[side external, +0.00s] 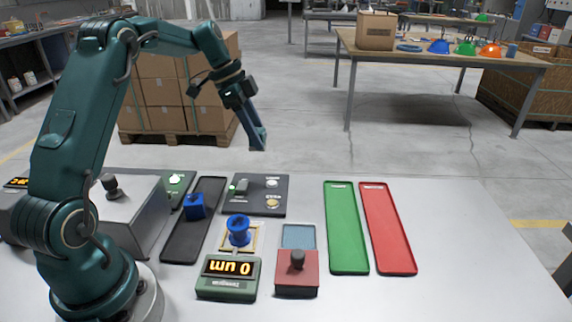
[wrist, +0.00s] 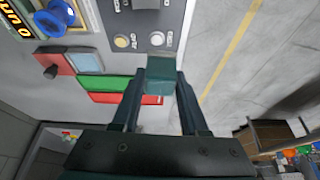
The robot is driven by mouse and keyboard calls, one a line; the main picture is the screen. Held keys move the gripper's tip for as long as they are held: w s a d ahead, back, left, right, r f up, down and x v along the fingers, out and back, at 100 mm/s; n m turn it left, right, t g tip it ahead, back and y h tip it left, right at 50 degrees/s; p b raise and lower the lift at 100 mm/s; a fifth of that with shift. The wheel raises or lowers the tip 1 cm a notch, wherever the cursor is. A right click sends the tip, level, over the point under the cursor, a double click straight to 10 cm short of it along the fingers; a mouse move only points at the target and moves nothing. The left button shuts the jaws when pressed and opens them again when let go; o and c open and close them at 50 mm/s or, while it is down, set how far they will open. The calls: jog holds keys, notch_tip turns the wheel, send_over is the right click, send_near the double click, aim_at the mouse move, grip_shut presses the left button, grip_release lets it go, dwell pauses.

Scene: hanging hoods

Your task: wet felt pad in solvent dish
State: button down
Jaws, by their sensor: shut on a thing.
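My gripper (side external: 258,140) is raised above the far side of the table, pointing down and tilted. In the wrist view its two fingers (wrist: 158,90) are shut on a small teal block (wrist: 158,82), which looks like the felt pad. In the side view the fingers mostly hide it. A shallow light-blue rectangle (side external: 298,237), which looks like the solvent dish, lies on the table behind a red box with a black knob (side external: 297,284). It also shows in the wrist view (wrist: 87,62). The block is well apart from it. Whether the block is wet cannot be told.
A blue spool (side external: 239,231) stands behind a gauge reading 0 um (side external: 228,278). A dark panel with buttons (side external: 256,208) lies at the back. A black tray (side external: 180,246) holds a blue block (side external: 196,205). Green (side external: 347,250) and red (side external: 389,240) trays lie right. The far right is clear.

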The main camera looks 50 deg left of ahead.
jog(key=s+d+f+m+g, duration=0.1)
jog(key=d+m, duration=0.1)
jog(key=d, duration=0.4)
jog(key=s+d+f+m+g+h, duration=0.1)
jog(key=s+d+m, duration=0.1)
jog(key=d, duration=0.4)
jog(key=s+d+f+m+g, duration=0.1)
jog(key=s+d+m, duration=0.1)
jog(key=d+m, duration=0.2)
jog(key=shift+s+d, duration=0.2)
jog(key=shift+d, duration=1.4)
jog(key=shift+f, duration=2.6)
jog(key=shift+f, duration=0.5)
jog(key=shift+r, duration=0.1)
notch_tip(320, 180, up, 7)
jog(key=shift+w+a, duration=0.1)
